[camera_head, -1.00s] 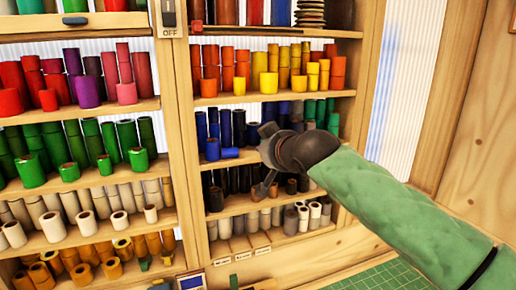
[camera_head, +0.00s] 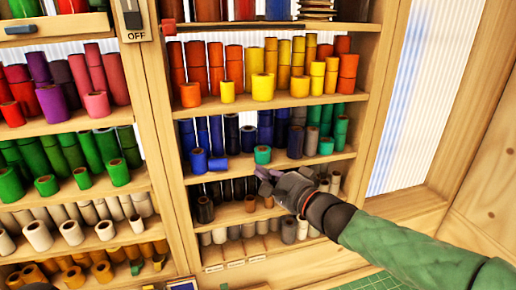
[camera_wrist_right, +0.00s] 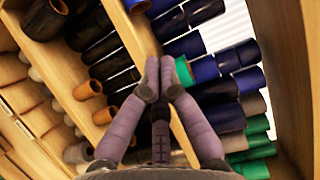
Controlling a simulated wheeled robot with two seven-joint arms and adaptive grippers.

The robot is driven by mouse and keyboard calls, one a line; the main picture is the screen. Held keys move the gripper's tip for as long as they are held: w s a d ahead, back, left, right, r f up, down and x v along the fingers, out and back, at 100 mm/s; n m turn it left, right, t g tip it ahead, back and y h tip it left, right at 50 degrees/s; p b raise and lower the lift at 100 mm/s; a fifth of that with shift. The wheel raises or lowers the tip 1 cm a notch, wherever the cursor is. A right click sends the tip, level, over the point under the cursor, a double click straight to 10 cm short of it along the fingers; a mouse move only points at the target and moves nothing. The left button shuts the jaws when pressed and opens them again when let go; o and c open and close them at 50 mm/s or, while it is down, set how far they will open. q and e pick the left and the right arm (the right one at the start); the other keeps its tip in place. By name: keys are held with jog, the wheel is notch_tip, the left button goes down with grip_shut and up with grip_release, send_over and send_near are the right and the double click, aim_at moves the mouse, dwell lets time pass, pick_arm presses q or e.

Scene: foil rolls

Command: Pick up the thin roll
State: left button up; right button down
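Rolls of many colours and widths stand on the shelves; I cannot tell which one is the thin roll. My right gripper (camera_head: 262,178) is at the front edge of the shelf of blue rolls, just below a short teal roll (camera_head: 262,155). In the right wrist view its two purple fingers (camera_wrist_right: 159,62) run together at the tips, with no roll visible between them. Dark blue rolls (camera_wrist_right: 193,46) are right of the fingertips; black and brown-ended rolls (camera_wrist_right: 88,88) are to the left, past the shelf board.
Yellow and orange rolls (camera_head: 263,88) stand above, black rolls (camera_head: 205,209) below. A wooden post (camera_head: 160,140) divides the shelves. A green mat (camera_head: 372,283) is at the bottom.

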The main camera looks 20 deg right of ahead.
aim_at(238, 166)
jog(key=x, duration=0.9)
jog(key=shift+w+a+r+p, duration=0.1)
jog(key=shift+w+a+p, duration=0.15)
jog(key=shift+a, duration=0.25)
jog(key=shift+s, duration=0.1)
